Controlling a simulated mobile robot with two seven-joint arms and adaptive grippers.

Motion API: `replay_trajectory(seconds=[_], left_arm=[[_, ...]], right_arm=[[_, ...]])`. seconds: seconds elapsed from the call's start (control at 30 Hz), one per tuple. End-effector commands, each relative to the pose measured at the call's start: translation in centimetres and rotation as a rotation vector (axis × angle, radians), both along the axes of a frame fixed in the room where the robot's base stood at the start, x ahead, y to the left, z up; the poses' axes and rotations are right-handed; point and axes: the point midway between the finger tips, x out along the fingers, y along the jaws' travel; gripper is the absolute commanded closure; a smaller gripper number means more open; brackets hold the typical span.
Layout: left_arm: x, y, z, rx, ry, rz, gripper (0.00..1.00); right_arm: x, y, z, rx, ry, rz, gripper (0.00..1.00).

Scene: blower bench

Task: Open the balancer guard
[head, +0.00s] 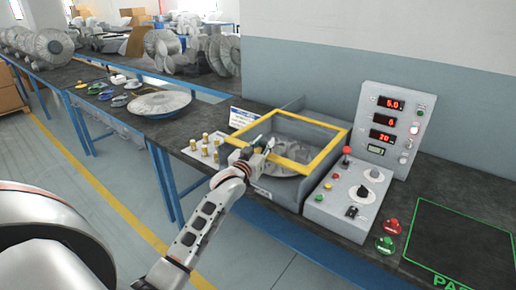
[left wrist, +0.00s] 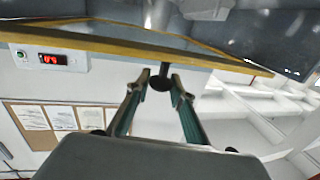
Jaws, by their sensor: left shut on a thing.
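The balancer guard (head: 312,121) is a yellow-edged frame over the top of a grey balancer box (head: 277,192). It looks roughly level; I cannot tell whether it is slightly raised. A pale bladed wheel (head: 288,168) shows inside the box, below the frame. My left gripper (head: 262,146) is at the guard's front edge. In the left wrist view, its fingers (left wrist: 160,82) are shut on a dark round knob (left wrist: 160,84) beside the guard's yellow edge (left wrist: 110,45). The grip is partly hidden in the head view. My right gripper is out of view.
A control box (head: 350,192) with a red-topped lever stands right of the balancer, before a display panel (head: 388,128). Small brass weights (head: 205,145) stand on the left. Red (head: 392,226) and green (head: 386,245) buttons and a green-outlined pad (head: 465,240) are at right.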

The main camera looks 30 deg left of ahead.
Motion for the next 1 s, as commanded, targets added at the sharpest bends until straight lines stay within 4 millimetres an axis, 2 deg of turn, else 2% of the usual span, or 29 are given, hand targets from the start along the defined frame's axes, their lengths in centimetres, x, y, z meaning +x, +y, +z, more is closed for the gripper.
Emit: replay_trajectory(seconds=[0.1,0.3,0.67,0.7,0.77,1.0], left_arm=[[2.7,-0.2,0.0,-0.002,0.0,0.0,1.0],[5.2,-0.4,-0.1,0.0,0.001,0.0,1.0],[5.6,-0.5,-0.1,0.002,0.002,0.0,1.0],[5.6,-0.5,-0.1,0.002,0.002,0.0,0.75],[5.6,-0.5,-0.1,0.002,0.002,0.0,0.6],[5.6,-0.5,0.0,0.001,0.001,0.0,0.6]], right_arm=[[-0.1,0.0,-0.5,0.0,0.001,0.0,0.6],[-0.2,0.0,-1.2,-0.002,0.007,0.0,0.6],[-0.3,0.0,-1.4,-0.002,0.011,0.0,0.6],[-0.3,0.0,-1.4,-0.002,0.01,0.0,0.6],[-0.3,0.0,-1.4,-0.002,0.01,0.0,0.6],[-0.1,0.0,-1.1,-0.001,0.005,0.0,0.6]])
